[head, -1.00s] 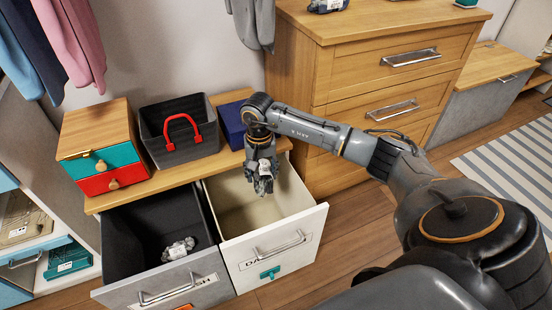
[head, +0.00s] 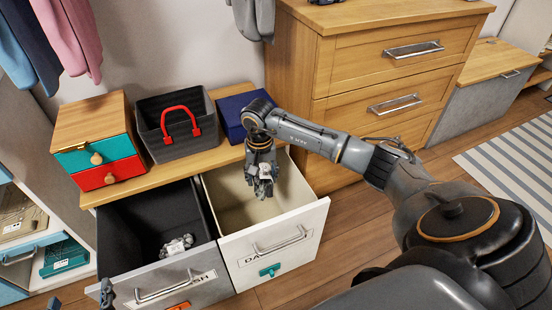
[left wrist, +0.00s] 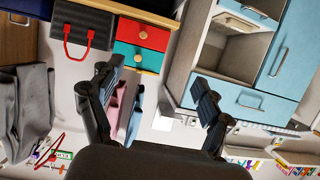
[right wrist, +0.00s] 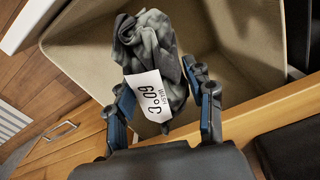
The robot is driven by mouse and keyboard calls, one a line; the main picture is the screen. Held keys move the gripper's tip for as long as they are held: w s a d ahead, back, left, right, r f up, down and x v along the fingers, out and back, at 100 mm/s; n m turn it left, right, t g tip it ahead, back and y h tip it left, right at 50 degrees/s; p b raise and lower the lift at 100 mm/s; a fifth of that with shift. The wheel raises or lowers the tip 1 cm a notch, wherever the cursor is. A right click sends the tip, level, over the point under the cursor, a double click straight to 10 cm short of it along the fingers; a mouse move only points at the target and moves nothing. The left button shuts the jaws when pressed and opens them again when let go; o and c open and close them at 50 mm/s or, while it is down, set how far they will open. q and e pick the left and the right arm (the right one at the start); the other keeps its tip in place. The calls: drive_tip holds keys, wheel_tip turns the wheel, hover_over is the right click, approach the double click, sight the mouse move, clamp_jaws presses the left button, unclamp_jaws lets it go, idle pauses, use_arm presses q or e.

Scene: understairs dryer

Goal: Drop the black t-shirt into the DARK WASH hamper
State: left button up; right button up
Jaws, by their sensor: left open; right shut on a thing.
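A bundled dark grey to black t-shirt (right wrist: 150,45) with a white tag reading 60°C is between the fingers of my right gripper (right wrist: 158,85). In the head view my right gripper (head: 262,180) is shut on it, pointing down over the open cream hamper (head: 311,220). That hamper's label begins "DA"; the rest is hidden. The cream interior lies below the shirt in the right wrist view. My left gripper (left wrist: 155,95) is open and empty in the left wrist view; its fingertips (head: 82,298) seem to show at the head view's lower left.
A grey hamper (head: 180,285), label ending "SH", stands open at left with a grey-white bundle (head: 178,245) inside. A dark basket with a red handle (head: 180,125), a small drawer box (head: 95,140) and a blue box (head: 235,105) sit behind. A wooden dresser (head: 350,90) stands right.

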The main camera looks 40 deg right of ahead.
use_arm(q)
drive_tip(key=shift+w+d+r+t+h+b, duration=0.15)
drive_tip(key=shift+w+r+t, duration=0.1)
drive_tip(key=shift+r+t, duration=0.35)
drive_tip(key=shift+w+d+r+t+h+b, duration=0.1)
drive_tip(key=shift+w+d+r+t, duration=0.2)
drive_tip(key=shift+r, duration=0.5)
drive_tip(key=shift+w+d+r+t+h+b, duration=0.15)
drive_tip(key=shift+w+r+t, duration=0.1)
drive_tip(key=shift+r+t, duration=0.35)
use_arm(e)
drive_tip(key=shift+f, duration=0.8)
use_arm(q)
drive_tip(key=shift+a+r, duration=0.1)
use_arm(e)
drive_tip(key=o, duration=1.3)
drive_tip(key=shift+r, duration=0.1)
wheel_tip(320, 180, up, 12)
drive_tip(key=shift+f, duration=0.1)
